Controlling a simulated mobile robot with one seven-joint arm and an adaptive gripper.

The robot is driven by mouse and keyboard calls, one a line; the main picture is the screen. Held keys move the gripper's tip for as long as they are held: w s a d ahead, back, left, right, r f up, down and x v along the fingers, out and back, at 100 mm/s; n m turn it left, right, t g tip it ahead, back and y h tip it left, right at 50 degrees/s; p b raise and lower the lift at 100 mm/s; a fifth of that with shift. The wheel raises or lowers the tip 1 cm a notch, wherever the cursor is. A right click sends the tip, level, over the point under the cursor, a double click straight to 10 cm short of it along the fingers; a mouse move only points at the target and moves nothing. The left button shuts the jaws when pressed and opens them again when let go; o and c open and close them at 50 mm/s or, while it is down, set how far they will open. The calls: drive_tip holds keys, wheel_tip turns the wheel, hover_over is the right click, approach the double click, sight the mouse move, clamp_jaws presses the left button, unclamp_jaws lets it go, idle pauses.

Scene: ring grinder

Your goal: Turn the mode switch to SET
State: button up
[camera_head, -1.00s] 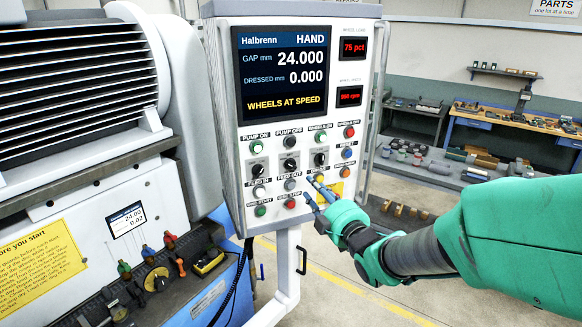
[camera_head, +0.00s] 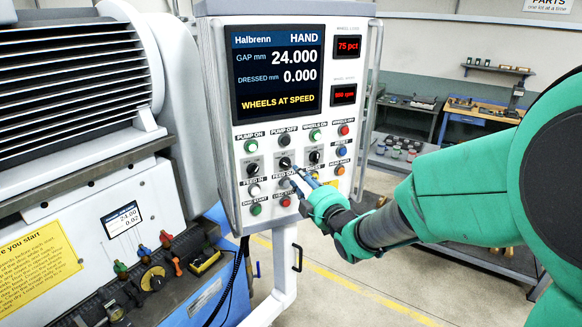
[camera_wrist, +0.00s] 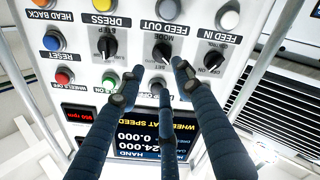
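The mode switch (camera_head: 285,163) is the middle of three black rotary knobs on the white control panel. In the wrist view, turned upside down, the mode switch (camera_wrist: 163,52) carries a MODE label. Its exact pointer setting is too small to read. My gripper (camera_head: 304,176) is in front of the panel, just right of and below the switch in the head view. In the wrist view my gripper (camera_wrist: 154,84) has its dark fingers spread apart and empty, with one fingertip close beside the mode knob. I cannot tell whether it touches.
The control knob (camera_wrist: 208,58) and step knob (camera_wrist: 107,45) flank the mode knob closely. Push buttons sit above and below the row. The panel screen (camera_head: 279,72) reads HAND, gap 24.000, WHEELS AT SPEED. A grinder housing (camera_head: 75,80) stands at the left.

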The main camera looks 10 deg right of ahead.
sight(289, 164)
drive_tip(key=shift+p+x, duration=0.6)
drive_tip(key=shift+x, duration=3.35)
clamp_jaws()
